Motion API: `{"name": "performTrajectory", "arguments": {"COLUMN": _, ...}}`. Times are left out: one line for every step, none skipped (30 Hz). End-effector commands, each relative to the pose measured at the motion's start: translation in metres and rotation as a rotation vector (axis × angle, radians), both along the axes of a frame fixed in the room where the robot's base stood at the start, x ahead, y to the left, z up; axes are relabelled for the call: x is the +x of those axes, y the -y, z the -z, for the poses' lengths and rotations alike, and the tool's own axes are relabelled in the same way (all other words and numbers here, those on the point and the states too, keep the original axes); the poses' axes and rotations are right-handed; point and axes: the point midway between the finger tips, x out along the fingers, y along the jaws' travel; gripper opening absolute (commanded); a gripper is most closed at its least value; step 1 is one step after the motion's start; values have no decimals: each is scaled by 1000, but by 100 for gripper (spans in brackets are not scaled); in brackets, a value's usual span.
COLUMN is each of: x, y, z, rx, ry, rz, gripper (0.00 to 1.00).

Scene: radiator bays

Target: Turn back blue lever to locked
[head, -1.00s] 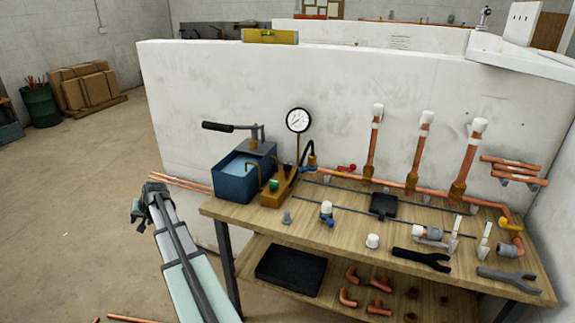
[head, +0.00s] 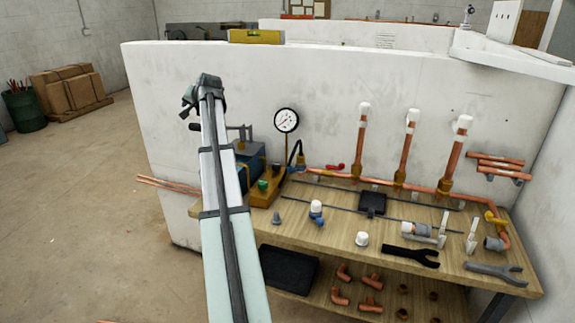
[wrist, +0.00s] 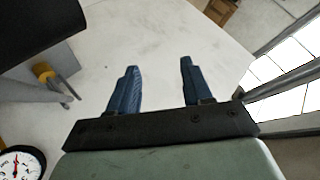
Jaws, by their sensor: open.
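A small blue part (head: 298,169) sits at the pipe's left end beside the pump's hose; it is too small to tell whether it is the lever or how it is turned. Another blue piece, a valve with a white cap (head: 316,209), stands on the bench. My gripper (head: 190,108) is raised above and left of the pump, well apart from both. In the wrist view its two blue fingers (wrist: 155,75) are apart with nothing between them. No blue lever shows in the wrist view.
A red lever (head: 335,167) and a yellow lever (head: 495,218) sit on the copper pipe. Three upright pipes and loose tools crowd the bench (head: 340,235).

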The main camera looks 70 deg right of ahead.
Motion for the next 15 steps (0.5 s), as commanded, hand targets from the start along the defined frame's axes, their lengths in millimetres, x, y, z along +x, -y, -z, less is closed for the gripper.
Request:
{"name": "performTrajectory", "arguments": {"x": -23, "y": 17, "z": 2, "rx": 21, "ry": -20, "rz": 47, "gripper": 50}}
{"name": "performTrajectory", "arguments": {"x": -35, "y": 24, "z": 4, "rx": 39, "ry": -32, "rz": 74, "gripper": 50}}
{"name": "performTrajectory", "arguments": {"x": -53, "y": 35, "z": 8, "rx": 64, "ry": -55, "rz": 117, "gripper": 50}}
{"name": "performTrajectory", "arguments": {"x": -67, "y": 43, "z": 13, "rx": 89, "ry": -79, "rz": 153, "gripper": 50}}
{"name": "performTrajectory", "arguments": {"x": -84, "y": 50, "z": 21, "rx": 123, "ry": -113, "rz": 198, "gripper": 50}}
{"name": "performTrajectory", "arguments": {"x": -101, "y": 55, "z": 32, "rx": 167, "ry": -159, "rz": 250, "gripper": 50}}
{"name": "performTrajectory", "arguments": {"x": -114, "y": 59, "z": 40, "rx": 198, "ry": -194, "rz": 294, "gripper": 50}}
{"name": "performTrajectory", "arguments": {"x": -129, "y": 63, "z": 47, "rx": 231, "ry": -228, "rz": 341, "gripper": 50}}
{"name": "performTrajectory", "arguments": {"x": -149, "y": 67, "z": 57, "rx": 273, "ry": -274, "rz": 410, "gripper": 50}}
{"name": "performTrajectory", "arguments": {"x": -165, "y": 70, "z": 63, "rx": 305, "ry": -307, "rz": 465, "gripper": 50}}
{"name": "performTrajectory", "arguments": {"x": -183, "y": 73, "z": 68, "rx": 335, "ry": -341, "rz": 525, "gripper": 50}}
{"name": "performTrajectory", "arguments": {"x": -205, "y": 76, "z": 75, "rx": 375, "ry": -383, "rz": 607, "gripper": 50}}
{"name": "performTrajectory", "arguments": {"x": -222, "y": 77, "z": 79, "rx": 401, "ry": -413, "rz": 670, "gripper": 50}}
{"name": "performTrajectory", "arguments": {"x": -238, "y": 78, "z": 82, "rx": 426, "ry": -440, "rz": 733, "gripper": 50}}
{"name": "performTrajectory", "arguments": {"x": -256, "y": 78, "z": 86, "rx": 454, "ry": -473, "rz": 808, "gripper": 50}}
